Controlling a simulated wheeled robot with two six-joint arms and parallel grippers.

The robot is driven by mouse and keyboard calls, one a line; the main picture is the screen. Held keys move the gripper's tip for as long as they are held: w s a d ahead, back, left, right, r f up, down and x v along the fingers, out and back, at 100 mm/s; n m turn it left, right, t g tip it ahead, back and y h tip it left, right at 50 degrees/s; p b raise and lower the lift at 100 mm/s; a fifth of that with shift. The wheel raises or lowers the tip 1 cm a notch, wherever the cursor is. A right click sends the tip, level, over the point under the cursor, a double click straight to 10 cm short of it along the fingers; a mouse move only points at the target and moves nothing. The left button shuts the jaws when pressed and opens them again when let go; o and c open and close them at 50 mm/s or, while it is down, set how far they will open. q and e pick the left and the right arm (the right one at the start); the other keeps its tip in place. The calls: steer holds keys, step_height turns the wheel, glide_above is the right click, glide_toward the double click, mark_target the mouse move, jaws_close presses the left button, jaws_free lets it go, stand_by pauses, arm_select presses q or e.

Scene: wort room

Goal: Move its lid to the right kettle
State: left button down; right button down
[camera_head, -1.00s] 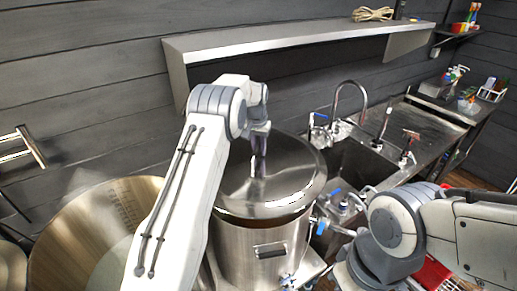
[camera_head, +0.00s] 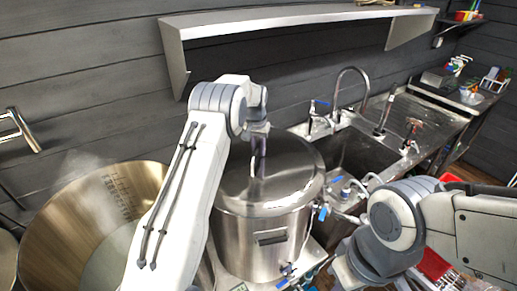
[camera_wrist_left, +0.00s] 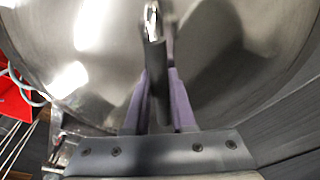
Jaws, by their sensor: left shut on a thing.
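The right kettle (camera_head: 262,246) is a steel pot with a side handle, standing in front of the sink. The steel lid (camera_head: 290,172) lies over its mouth, nearly level. Its rim appears to meet the kettle's rim, though the far side is hard to judge. My left gripper (camera_head: 258,165) is above the lid, shut on its handle. In the left wrist view, the purple fingers of the left gripper (camera_wrist_left: 157,85) flank the dark handle bar (camera_wrist_left: 156,58), with the shiny lid (camera_wrist_left: 225,40) behind. My right arm comes in from the right; its gripper fingers do not show.
An open, steaming kettle (camera_head: 40,240) with inner scale marks stands at the left. A sink (camera_head: 365,160) with taps lies behind right. A steel wall shelf (camera_head: 300,22) hangs above. A red crate (camera_head: 436,266) shows below my right arm.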

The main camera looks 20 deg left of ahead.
arm_select(q)
steer(key=shift+w+r, duration=0.1)
steer(key=shift+r, duration=0.1)
steer(key=c, duration=0.7)
jaws_free()
steer(key=shift+s+f, duration=0.2)
steer(key=shift+f, duration=0.1)
steer(key=shift+r+b, duration=0.4)
steer(key=shift+r, duration=0.1)
steer(key=r+b, duration=0.1)
steer(key=r, duration=0.2)
steer(key=r+b, duration=0.1)
steer(key=r, duration=0.2)
steer(key=s+r+b, duration=0.1)
steer(key=r, duration=0.1)
steer(key=shift+s+r, duration=0.1)
steer(key=shift+r, duration=0.3)
steer(key=shift+s+r, duration=0.1)
steer(key=shift+r, duration=0.4)
